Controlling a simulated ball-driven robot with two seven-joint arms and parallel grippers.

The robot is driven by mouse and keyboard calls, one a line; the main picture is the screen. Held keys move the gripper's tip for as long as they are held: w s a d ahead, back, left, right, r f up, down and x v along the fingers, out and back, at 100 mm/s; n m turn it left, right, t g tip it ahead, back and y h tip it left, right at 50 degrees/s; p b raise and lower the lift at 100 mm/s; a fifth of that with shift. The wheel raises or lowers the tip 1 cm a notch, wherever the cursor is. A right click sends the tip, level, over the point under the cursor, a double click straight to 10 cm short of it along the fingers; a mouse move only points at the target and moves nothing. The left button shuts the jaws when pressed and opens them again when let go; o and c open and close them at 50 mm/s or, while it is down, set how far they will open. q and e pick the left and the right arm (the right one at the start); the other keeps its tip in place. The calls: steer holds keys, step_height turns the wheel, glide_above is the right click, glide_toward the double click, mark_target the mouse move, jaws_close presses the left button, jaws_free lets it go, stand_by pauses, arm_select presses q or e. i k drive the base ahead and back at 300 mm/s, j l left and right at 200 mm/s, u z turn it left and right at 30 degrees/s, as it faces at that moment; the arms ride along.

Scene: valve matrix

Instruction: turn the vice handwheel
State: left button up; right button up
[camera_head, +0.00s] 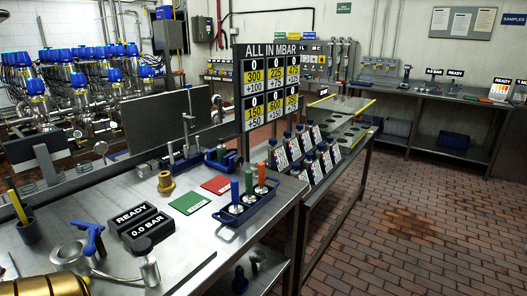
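A blue lobed handle (88,238) stands at the front left of the near workbench. It rises beside a grey metal ring-shaped fitting (70,256), and a dark knob on a rod (148,262) is just to its right. The blue handle may be the vice handwheel, but I cannot tell for sure. A brass cylinder (45,287) is cut off by the lower left edge. A small grey wheel (101,148) shows farther back, near dark upright panels. Neither of my grippers is in view.
The workbench (185,245) carries black READY and 0.0 BAR displays (140,225), green (188,203) and red (218,185) cards, a brass fitting (166,182) and a blue tray (240,213) of colored-handled tools. A pressure board (270,85) stands behind. Brick floor (420,220) is open at right.

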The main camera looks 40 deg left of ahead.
mark_target(238, 162)
steer(key=i, duration=2.65)
steer(key=i+u, duration=0.15)
steer(key=u, duration=0.35)
steer(key=i+l+u, duration=0.1)
steer(key=u, duration=0.4)
steer(key=i+l+u, duration=0.15)
steer(key=u, duration=0.35)
steer(key=i+l+u, duration=0.2)
steer(key=u, duration=2.35)
